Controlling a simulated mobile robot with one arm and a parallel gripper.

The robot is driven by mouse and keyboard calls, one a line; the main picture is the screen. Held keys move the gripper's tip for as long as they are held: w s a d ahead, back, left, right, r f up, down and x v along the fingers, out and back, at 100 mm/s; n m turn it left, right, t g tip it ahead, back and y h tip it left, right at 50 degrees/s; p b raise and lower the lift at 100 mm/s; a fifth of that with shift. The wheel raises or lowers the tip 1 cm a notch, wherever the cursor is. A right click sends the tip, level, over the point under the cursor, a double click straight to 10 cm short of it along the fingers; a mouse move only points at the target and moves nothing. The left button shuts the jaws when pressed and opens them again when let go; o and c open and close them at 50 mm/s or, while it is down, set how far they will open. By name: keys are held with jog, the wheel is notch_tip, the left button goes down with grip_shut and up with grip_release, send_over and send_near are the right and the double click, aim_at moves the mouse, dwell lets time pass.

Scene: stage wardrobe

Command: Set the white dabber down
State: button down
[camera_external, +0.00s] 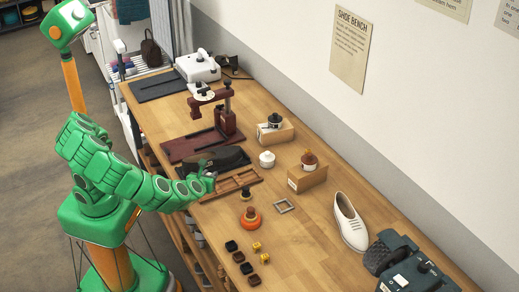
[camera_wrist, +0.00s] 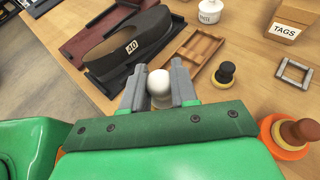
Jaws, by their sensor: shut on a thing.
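In the external view my gripper (camera_external: 208,180) is above the front part of the bench (camera_external: 320,240), by the wooden compartment tray (camera_external: 232,186) and the dark shoe form (camera_external: 215,160). The dabber cannot be made out there. I cannot tell how high it is held. The tray also shows in the wrist view (camera_wrist: 183,83), just beyond the fingers to the right.
A black dabber (camera_external: 247,193), an orange disc with a brown-topped dabber (camera_external: 250,219) and a grey square frame (camera_external: 284,206) lie nearby. A white pot (camera_external: 267,160) stands behind the tray. A white shoe (camera_external: 350,222) is to the right. Bare wood lies between the frame and shoe.

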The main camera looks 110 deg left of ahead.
jog(key=w+f, duration=0.2)
jog(key=w+a+f, duration=0.1)
jog(key=w+f, duration=0.3)
jog(key=shift+a+f, duration=0.2)
jog(key=shift+a, duration=0.2)
jog(key=shift+w+f, duration=0.15)
jog(key=shift+f, duration=1.5)
jog(key=shift+f, duration=0.15)
jog(key=c, duration=0.9)
grip_release()
jog(key=shift+o, duration=0.2)
